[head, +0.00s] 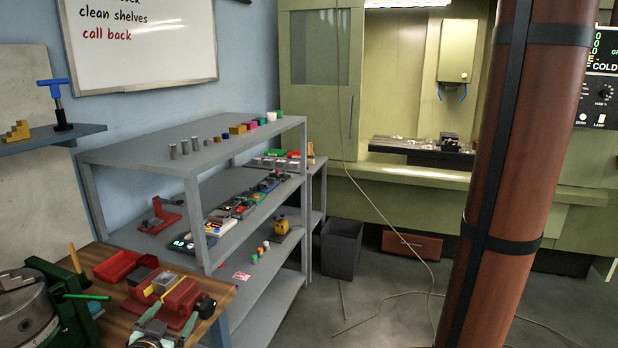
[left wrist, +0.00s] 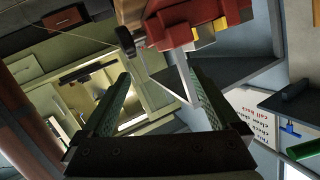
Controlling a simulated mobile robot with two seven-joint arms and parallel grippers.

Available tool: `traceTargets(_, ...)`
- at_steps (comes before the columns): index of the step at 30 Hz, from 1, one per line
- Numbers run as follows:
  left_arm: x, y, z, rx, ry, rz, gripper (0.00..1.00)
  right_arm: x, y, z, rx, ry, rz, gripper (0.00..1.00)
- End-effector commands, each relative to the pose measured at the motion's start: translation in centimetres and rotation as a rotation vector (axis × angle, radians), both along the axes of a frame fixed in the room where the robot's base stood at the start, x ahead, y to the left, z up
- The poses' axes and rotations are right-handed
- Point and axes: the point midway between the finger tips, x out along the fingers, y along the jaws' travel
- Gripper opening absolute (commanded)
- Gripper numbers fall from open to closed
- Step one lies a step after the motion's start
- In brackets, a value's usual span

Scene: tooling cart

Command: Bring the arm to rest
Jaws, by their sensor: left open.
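My left gripper (head: 179,309) is low in the head view, above the near edge of the wooden bench (head: 222,292). Its two greenish fingers are apart, with nothing seen held between them. It also shows in the left wrist view (left wrist: 157,72), with its fingers spread and a gap between them. A red vise (head: 182,298) with grey and yellow parts sits on the bench close beyond the fingertips; I cannot tell whether they touch it. The vise also shows at the top of the left wrist view (left wrist: 190,18). My right gripper is in neither view.
A red bin (head: 118,265) and a large round machine part (head: 22,310) are on the bench. A grey shelf rack (head: 140,157) with several small parts stands behind. A thick brown column (head: 515,180) rises at right.

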Motion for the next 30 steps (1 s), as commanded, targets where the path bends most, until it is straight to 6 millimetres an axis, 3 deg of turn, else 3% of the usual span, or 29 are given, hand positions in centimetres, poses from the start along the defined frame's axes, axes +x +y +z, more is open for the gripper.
traceTargets(1, -2.0, -1.2, -2.8, -0.013, 0.043, -0.016, 0.96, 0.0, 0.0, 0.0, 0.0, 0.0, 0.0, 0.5)
traceTargets(3, -4.9, -2.8, -6.1, -0.031, 0.095, -0.037, 0.96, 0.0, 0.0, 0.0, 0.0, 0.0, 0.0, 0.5)
traceTargets(9, -15.0, -7.4, -14.2, -0.103, 0.257, -0.088, 0.96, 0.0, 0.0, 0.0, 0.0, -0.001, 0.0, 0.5)
traceTargets(13, -22.1, -10.0, -17.8, -0.156, 0.36, -0.106, 0.96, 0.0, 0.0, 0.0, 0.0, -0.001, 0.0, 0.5)
traceTargets(18, -30.0, -12.5, -20.2, -0.221, 0.469, -0.113, 0.96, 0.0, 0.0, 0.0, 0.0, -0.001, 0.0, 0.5)
traceTargets(21, -32.9, -13.3, -20.7, -0.246, 0.51, -0.111, 0.96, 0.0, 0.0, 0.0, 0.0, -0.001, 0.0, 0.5)
traceTargets(24, -34.5, -13.7, -20.9, -0.259, 0.532, -0.109, 0.96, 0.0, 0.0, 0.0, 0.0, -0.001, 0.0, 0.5)
traceTargets(30, -35.1, -13.9, -20.9, -0.264, 0.54, -0.108, 0.96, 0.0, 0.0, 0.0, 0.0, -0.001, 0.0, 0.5)
